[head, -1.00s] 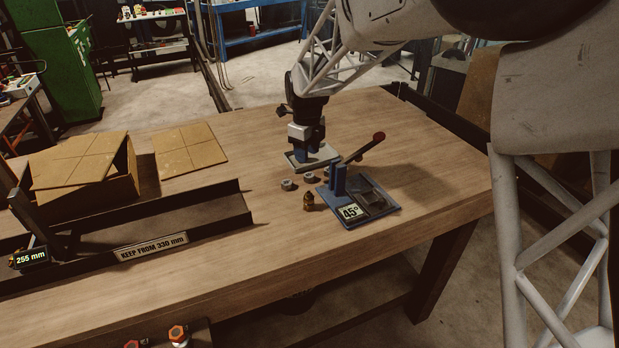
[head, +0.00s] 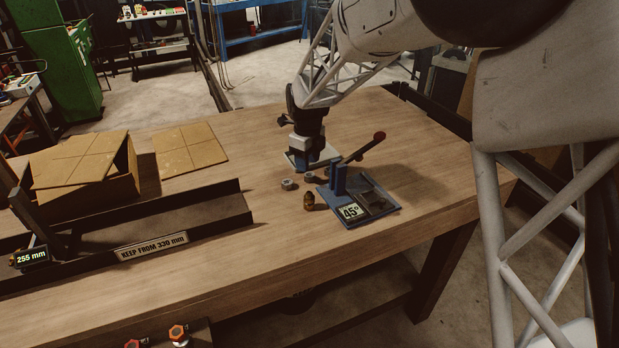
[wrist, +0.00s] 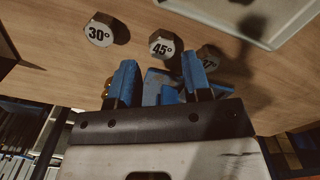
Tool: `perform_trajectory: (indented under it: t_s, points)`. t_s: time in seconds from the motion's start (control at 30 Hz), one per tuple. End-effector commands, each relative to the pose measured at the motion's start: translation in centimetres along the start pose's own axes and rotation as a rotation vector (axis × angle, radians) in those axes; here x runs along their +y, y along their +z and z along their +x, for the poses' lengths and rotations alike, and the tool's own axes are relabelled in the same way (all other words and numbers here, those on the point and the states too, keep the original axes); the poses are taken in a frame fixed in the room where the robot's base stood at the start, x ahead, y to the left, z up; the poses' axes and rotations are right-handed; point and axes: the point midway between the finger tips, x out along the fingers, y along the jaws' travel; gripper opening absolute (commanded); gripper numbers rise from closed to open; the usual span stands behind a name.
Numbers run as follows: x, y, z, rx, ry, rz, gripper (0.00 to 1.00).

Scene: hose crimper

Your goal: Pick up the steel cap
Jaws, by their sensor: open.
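Several hex steel caps stand near the crimping tool. Which one is the steel cap meant, I cannot tell. My gripper (wrist: 157,75) is open and empty, with its blue fingers pointing toward the 45° and third caps.
A blue tool base (head: 385,209) with a 45° sign and a raised lever (head: 362,147) stands right of the caps. A dark channel rack (head: 215,222) is left. Bare tabletop lies in front.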

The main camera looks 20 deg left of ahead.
Motion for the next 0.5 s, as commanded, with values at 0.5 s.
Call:
perform_trajectory:
  t_s: [0.5]
  points:
    - [-0.1,0.2,4.6,0.0,0.0,0.0,0.45]
